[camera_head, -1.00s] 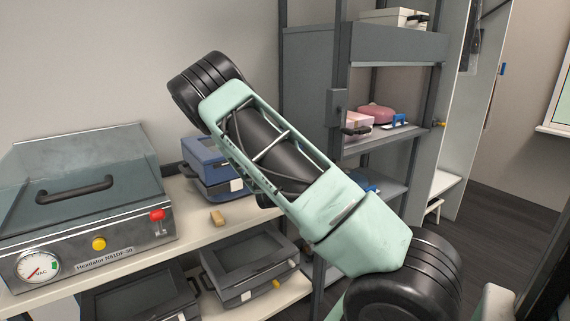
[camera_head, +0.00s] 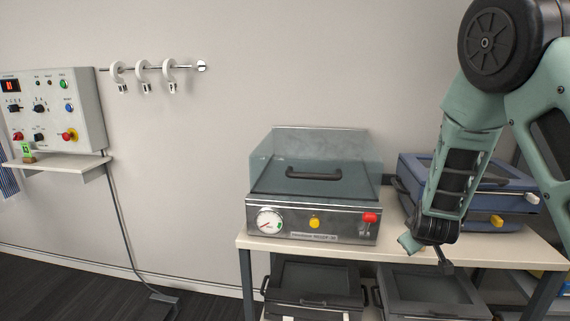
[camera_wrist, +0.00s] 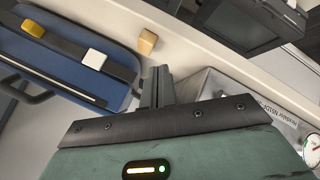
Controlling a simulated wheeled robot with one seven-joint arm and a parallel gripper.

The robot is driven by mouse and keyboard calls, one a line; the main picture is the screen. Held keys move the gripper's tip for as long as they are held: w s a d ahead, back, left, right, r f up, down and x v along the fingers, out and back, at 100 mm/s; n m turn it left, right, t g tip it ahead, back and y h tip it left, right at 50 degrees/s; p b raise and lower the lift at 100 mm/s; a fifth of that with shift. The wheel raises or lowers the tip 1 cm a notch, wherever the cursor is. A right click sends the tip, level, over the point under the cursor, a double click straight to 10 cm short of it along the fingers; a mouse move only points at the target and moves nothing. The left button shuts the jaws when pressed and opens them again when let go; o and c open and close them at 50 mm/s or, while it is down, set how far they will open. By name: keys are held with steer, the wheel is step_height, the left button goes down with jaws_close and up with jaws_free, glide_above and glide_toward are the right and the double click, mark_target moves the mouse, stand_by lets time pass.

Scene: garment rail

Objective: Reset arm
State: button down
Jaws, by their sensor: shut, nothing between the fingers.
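My arm hangs down at the right of the head view. My gripper (camera_head: 444,262) points downward in front of the shelf's edge, beside the blue case (camera_head: 405,172). In the wrist view my gripper's fingers (camera_wrist: 157,88) are together with nothing between them. They are over the light worktop, between the blue case and the steel machine. A small tan block (camera_wrist: 147,42) lies on the worktop near the fingertips in the wrist view.
The steel machine (camera_head: 300,225) with a clear hood stands left of my arm on the worktop (camera_head: 262,244). Dark trays (camera_head: 315,290) sit on the shelf below. A wall rail with white hooks (camera_head: 142,72) and a control box (camera_head: 85,110) are at left.

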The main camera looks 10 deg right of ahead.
steer(key=s+a+r+n+g+y, duration=0.15)
steer(key=s+a, duration=0.25)
steer(key=a, duration=0.4)
steer(key=s+a+r+g+y, duration=0.1)
steer(key=s+a+y, duration=0.2)
steer(key=a, duration=0.4)
steer(key=s+a+r+g+y, duration=0.15)
steer(key=s+a, duration=0.25)
steer(key=a, duration=0.4)
steer(key=s+a+r+n+g, duration=0.1)
steer(key=s+a+r+g, duration=0.1)
steer(key=s, duration=0.9)
steer(key=s+a+r+n+g, duration=0.1)
steer(key=s+a+r+n, duration=0.1)
steer(key=s, duration=0.9)
steer(key=shift+a+r+g+h, duration=0.3)
steer(key=shift+a+r+g, duration=0.15)
steer(key=shift+a, duration=0.25)
steer(key=shift+s, duration=0.1)
